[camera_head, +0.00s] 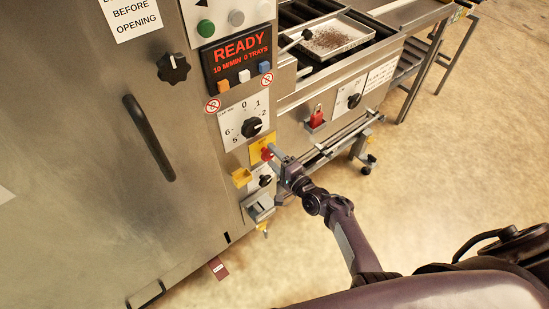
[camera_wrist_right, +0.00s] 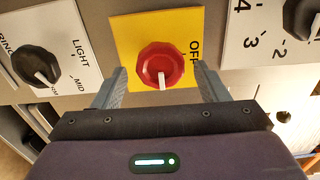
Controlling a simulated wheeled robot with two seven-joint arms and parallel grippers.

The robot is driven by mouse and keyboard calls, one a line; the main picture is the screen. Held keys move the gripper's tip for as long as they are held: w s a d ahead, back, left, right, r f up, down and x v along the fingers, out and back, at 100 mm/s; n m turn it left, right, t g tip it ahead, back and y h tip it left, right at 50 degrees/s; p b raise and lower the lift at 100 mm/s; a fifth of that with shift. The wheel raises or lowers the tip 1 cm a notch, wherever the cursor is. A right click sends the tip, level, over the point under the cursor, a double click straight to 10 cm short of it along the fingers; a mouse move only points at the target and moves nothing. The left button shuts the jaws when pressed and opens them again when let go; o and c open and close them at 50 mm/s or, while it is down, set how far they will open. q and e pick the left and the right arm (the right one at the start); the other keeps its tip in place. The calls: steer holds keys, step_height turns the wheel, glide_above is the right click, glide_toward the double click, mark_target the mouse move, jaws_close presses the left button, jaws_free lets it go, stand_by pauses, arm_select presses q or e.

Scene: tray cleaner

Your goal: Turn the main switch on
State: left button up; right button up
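The main switch is a red knob (camera_wrist_right: 160,66) with a white pointer mark, on a yellow plate (camera_wrist_right: 130,30) with the word OFF beside it. In the wrist view the pointer is towards the bottom of the picture. The red knob also shows in the head view (camera_head: 267,154), on its yellow plate (camera_head: 256,158). My right gripper (camera_wrist_right: 160,85) is open, with one finger on each side of the knob and gaps visible between fingers and knob. In the head view my right gripper (camera_head: 274,157) is at the knob. My left gripper is not in view.
A black dial with numbers (camera_head: 252,127) is above the switch, and a small black knob (camera_head: 265,181) is below it. A yellow block (camera_head: 241,177) juts out at left. The display (camera_head: 240,60) reads READY. A door handle (camera_head: 148,138) stands out further left.

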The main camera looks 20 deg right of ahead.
steer(key=v, duration=0.8)
steer(key=shift+p, duration=0.35)
